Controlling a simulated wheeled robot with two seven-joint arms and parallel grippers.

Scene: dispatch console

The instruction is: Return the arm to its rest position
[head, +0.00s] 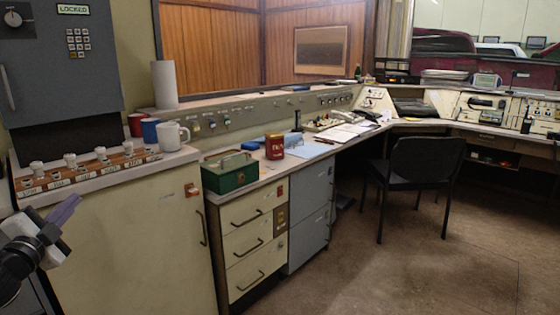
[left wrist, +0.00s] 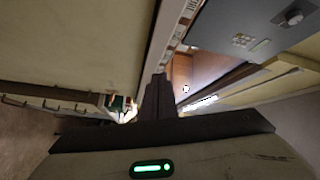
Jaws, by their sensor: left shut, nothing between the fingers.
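My left gripper (head: 68,209) shows at the lower left of the head view, with its purple-grey fingers pointing up and to the right. The fingers are shut with nothing between them. It is in the air in front of the cream cabinet (head: 130,245), below the labelled switch strip (head: 90,173). In the left wrist view the closed fingers (left wrist: 159,96) stand up in the middle, apart from the surfaces around them. My right gripper is not in view.
A grey keypad safe (head: 60,50) reading LOCKED stands above the strip. Mugs, one a white mug (head: 172,135), stand near the cabinet top's edge. A green box (head: 229,172) and a red tin (head: 275,146) are on the desk. A black chair (head: 424,160) stands on open floor.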

